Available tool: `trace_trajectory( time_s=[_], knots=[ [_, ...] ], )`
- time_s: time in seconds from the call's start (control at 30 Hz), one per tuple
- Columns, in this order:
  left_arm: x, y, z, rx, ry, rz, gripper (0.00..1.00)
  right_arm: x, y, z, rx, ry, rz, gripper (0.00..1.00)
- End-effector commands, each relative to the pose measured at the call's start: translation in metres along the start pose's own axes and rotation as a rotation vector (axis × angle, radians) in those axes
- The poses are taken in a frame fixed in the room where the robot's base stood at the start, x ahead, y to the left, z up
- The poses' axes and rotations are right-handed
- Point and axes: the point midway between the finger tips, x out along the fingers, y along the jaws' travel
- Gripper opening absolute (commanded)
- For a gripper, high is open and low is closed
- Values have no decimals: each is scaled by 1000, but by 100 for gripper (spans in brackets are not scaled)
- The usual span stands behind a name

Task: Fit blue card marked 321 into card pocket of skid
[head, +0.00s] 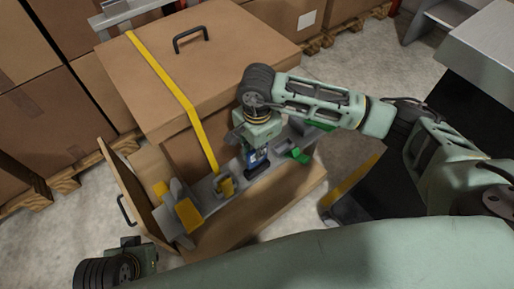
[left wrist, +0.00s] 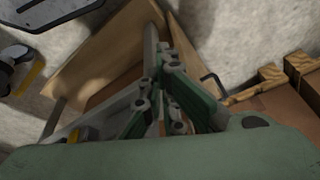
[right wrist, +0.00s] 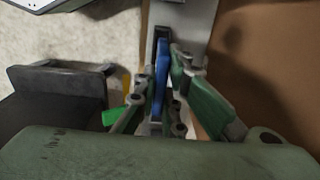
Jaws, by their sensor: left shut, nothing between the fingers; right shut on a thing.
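A blue card (head: 253,156) is upright in my right gripper (head: 256,150), above a grey ledge (head: 213,190) inside the open-fronted brown box. In the right wrist view the blue card (right wrist: 163,72) stands on edge between the fingers. A dark slotted piece (right wrist: 160,36) on the grey ledge lies at the card's far end; I cannot tell whether the card is inside it or whether it is the skid's pocket. The marking 321 is not readable. My left gripper (head: 132,250) is at the lower left, shut and empty; its fingers also show in the left wrist view (left wrist: 165,70).
The brown box (head: 195,60) has a yellow strap and a black handle. Yellow and grey blocks (head: 188,213) sit left on the ledge, a green piece (head: 299,155) right. An open flap (head: 128,190) sticks out left. Stacked cartons (head: 70,35) stand behind.

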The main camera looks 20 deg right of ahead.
Motion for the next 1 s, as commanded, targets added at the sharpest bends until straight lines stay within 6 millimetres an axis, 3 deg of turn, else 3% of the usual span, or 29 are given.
trace_trajectory(
  time_s=[0.3, 0.63, 1.0],
  knots=[
    [-16, 0, 1, -2, 12, 0, 0, 16, 0, 0, -1, -1, 1, 0],
    [-11, 0, 8, -1, 5, -2, 0, 38, 0, 0, -2, 0, 0, 0],
    [-6, 0, -17, 6, 114, -2, 0, 44, 0, 0, -1, -1, -1, 0]
  ],
)
